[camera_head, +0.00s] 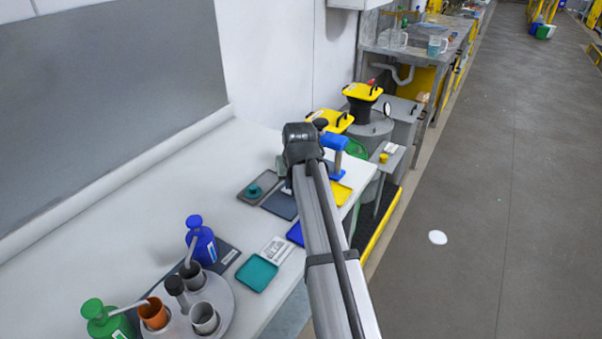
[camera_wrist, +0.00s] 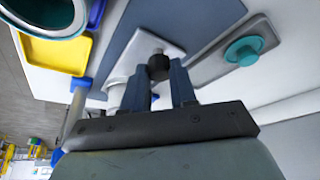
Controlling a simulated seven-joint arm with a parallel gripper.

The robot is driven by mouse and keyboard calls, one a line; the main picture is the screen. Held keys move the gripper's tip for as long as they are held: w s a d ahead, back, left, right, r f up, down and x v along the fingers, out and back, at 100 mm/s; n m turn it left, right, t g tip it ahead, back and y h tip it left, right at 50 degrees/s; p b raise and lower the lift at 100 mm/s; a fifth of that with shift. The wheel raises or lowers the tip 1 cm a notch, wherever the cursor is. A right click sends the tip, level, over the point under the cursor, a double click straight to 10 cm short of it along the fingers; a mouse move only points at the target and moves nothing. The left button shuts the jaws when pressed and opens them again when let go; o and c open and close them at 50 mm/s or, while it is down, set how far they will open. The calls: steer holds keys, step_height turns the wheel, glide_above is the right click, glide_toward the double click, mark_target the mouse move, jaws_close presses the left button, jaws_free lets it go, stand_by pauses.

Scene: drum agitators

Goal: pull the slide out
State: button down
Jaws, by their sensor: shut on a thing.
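In the wrist view the slide appears to be a pale metallic piece (camera_wrist: 146,58) with a small black knob (camera_wrist: 159,67). It lies over a blue-grey mat (camera_wrist: 195,18). My gripper (camera_wrist: 163,79) is shut on the black knob, with one finger on each side of it. The fingers hide part of the pale piece, and I cannot tell how far the slide is out. In the head view my arm hides the gripper and the slide.
A grey tray with a teal knobbed piece (camera_wrist: 245,50) lies on the right in the wrist view. A yellow tray (camera_wrist: 47,55) and a blue-handled rod (camera_wrist: 78,88) are on the left. In the head view, bottles and cups stand on the white table (camera_head: 150,225) at near left.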

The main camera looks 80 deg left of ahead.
steer(key=s+d, duration=0.5)
steer(key=c, duration=0.9)
jaws_free()
steer(key=shift+c, duration=0.2)
steer(key=shift+o, duration=0.2)
steer(key=shift+r, duration=0.1)
steer(key=v, duration=1.3)
steer(key=shift+d+r, duration=0.2)
steer(key=shift+r, duration=0.05)
